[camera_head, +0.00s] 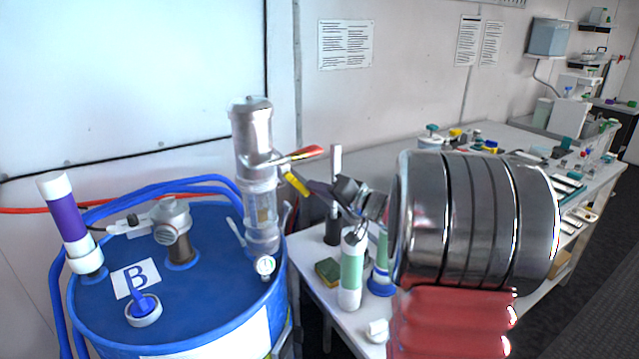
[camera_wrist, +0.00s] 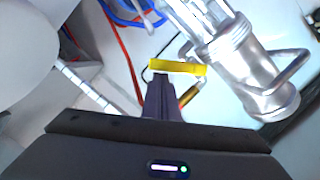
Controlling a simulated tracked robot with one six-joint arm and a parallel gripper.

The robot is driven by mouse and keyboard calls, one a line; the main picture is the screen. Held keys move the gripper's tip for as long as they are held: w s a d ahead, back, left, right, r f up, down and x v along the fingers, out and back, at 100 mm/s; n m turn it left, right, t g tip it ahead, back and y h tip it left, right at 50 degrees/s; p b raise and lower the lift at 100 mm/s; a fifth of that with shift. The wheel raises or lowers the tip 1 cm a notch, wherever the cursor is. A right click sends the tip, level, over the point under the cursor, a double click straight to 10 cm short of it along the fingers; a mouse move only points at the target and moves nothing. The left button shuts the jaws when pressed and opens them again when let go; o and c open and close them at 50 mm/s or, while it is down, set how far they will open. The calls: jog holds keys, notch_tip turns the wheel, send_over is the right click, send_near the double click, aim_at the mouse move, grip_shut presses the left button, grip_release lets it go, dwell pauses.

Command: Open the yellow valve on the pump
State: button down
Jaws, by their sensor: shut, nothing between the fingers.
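The pump (camera_head: 252,140) is an upright metal cylinder with a clear lower section, mounted on the blue drum (camera_head: 215,318). The yellow valve (camera_head: 296,184) is a small flat lever on the pump's right side, slanting down to the right. In the wrist view the yellow valve (camera_wrist: 178,67) lies crosswise just beyond the fingertips, beside the pump (camera_wrist: 245,65). My gripper (camera_head: 312,188) is shut and empty, coming from the right with its tips at the lever. In the wrist view my gripper (camera_wrist: 160,82) has its tips together at the lever's left half. I cannot tell whether they touch.
A red-tipped handle (camera_head: 302,154) sticks out just above the lever. A green and white bottle (camera_head: 352,270) stands on the white bench (camera_head: 318,285) below my arm. Blue hoses (camera_head: 150,187) run behind the drum.

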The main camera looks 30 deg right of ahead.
jog(key=shift+a+f+m, duration=0.3)
jog(key=shift+f+m, duration=0.15)
jog(key=shift+m, duration=0.25)
jog(key=s+d+r, duration=0.3)
jog(key=s+d, duration=0.2)
jog(key=s, duration=0.5)
dwell(0.6)
